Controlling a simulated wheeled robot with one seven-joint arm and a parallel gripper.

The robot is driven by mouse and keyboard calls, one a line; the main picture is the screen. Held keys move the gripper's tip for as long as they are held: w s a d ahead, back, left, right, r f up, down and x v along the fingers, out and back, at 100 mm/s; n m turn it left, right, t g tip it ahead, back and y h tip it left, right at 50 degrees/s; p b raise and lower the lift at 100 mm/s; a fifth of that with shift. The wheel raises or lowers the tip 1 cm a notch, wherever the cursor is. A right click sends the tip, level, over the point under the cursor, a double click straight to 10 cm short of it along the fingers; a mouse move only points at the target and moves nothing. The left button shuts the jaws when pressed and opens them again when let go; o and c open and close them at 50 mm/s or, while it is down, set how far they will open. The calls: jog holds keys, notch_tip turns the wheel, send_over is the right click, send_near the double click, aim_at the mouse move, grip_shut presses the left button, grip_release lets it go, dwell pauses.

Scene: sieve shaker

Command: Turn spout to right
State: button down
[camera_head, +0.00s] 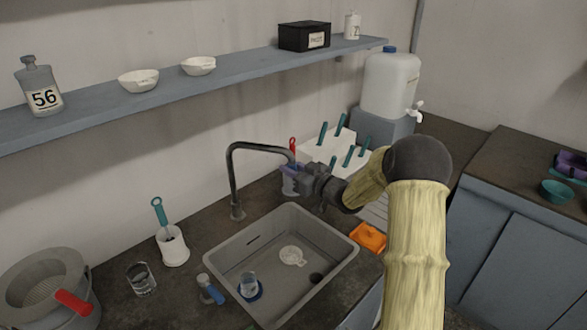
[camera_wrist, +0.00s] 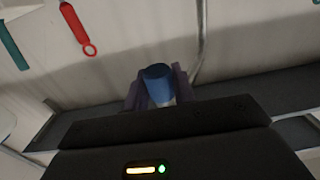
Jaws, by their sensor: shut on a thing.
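The spout (camera_head: 262,149) is a dark, arched pipe. It rises from its base behind the sink's left part and bends right across the back of the sink. My gripper (camera_head: 300,178) is at the spout's outer end, near the sink's back right corner, and is shut there. In the wrist view, a blue end piece (camera_wrist: 157,84) sits between the purple-grey fingers; it appears to be the spout's tip. The gripper body hides its lower part.
The grey sink (camera_head: 215,262) holds a glass and a white dish. A white rack (camera_head: 318,146) with teal-handled tools and an orange item (camera_head: 369,237) are to the right.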

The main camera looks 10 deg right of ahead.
jog(key=shift+w+r, duration=0.1)
jog(key=shift+r, duration=0.05)
jog(key=c, duration=1.2)
grip_release()
jog(key=shift+w, duration=0.1)
jog(key=shift+o, duration=0.2)
jog(key=shift+d, duration=0.1)
jog(key=b+v, duration=0.2)
jog(key=v, duration=1.5)
jog(key=shift+s, duration=0.2)
